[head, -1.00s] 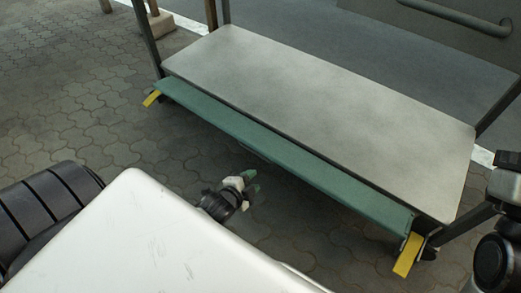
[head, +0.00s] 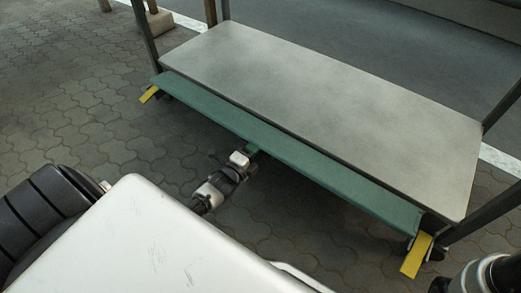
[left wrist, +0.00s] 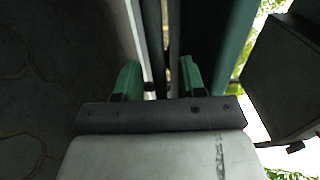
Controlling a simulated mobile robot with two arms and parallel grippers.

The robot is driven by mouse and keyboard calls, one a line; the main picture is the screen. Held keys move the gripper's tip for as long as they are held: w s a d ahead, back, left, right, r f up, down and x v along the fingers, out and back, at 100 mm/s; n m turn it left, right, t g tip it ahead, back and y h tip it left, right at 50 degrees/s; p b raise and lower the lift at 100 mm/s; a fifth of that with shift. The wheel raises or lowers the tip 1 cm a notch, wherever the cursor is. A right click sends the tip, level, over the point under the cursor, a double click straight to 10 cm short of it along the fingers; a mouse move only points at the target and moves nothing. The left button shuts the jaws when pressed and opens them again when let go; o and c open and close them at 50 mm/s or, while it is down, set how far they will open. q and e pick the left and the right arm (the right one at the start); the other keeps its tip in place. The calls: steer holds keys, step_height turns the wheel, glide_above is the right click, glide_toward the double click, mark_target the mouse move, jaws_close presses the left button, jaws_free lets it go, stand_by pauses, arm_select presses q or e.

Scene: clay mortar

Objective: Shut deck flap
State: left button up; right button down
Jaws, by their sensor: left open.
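The deck flap is a long green panel (head: 300,155) along the near edge of the grey deck (head: 330,110) in the head view. It is tilted, with its near edge standing out from the deck. My left gripper (head: 252,150) is at the flap's near edge, its fingertips partly hidden at or under it; I cannot tell whether they touch. In the left wrist view the green fingers of my left gripper (left wrist: 160,80) are apart, and a green surface, likely the flap (left wrist: 222,40), runs beside the right finger. My right gripper is out of view.
Yellow brackets (head: 416,257) and (head: 149,94) stick out below the flap's ends, by the wheels. Dark posts (head: 140,28) rise at the deck's corners. Paved floor (head: 75,110) is clear on the left.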

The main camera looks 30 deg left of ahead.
arm_select(q)
steer(key=shift+w+d+b, duration=0.1)
steer(key=shift+w+b, duration=0.3)
steer(key=shift+w, duration=0.85)
jaws_close()
